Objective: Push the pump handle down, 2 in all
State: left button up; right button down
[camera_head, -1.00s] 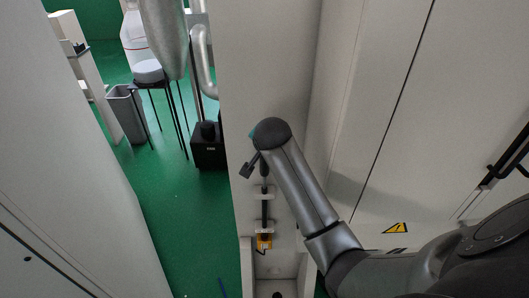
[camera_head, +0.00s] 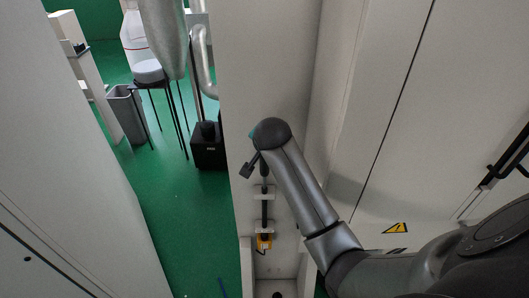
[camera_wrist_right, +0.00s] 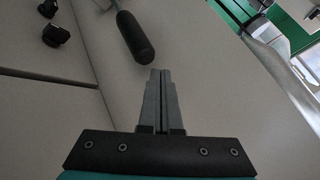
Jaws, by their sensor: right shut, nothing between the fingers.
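The pump handle shows in the right wrist view as a black rounded grip (camera_wrist_right: 135,37) on a thin rod, in the upper middle. In the head view a small dark grip (camera_head: 247,170), which looks like the same handle, sticks out beside a slim upright dark rod (camera_head: 265,212) on a pale panel. My right gripper (camera_wrist_right: 161,74) is shut and empty. Its fingertips lie just below the grip's end in the wrist view; I cannot tell whether they touch. In the head view my right wrist hides this gripper. My left gripper is not in view.
The pale panel (camera_head: 262,60) stands close around the rod. A cabinet with a warning sign (camera_head: 397,228) is to the right. Green floor (camera_head: 190,225) lies open at left, with a grey bin (camera_head: 125,113) and a stool (camera_head: 149,72) farther back.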

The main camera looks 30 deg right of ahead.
jog(key=shift+f, duration=0.15)
jog(key=shift+f, duration=0.25)
jog(key=shift+s+f+b, duration=0.15)
jog(key=shift+f+b, duration=1.2)
jog(key=shift+f, duration=1.4)
dwell(1.8)
jog(key=shift+r, duration=0.1)
jog(key=shift+r+p, duration=1.65)
jog(key=shift+p, duration=0.1)
jog(key=shift+r+p, duration=0.3)
jog(key=shift+r, duration=1.05)
jog(key=shift+r, duration=0.15)
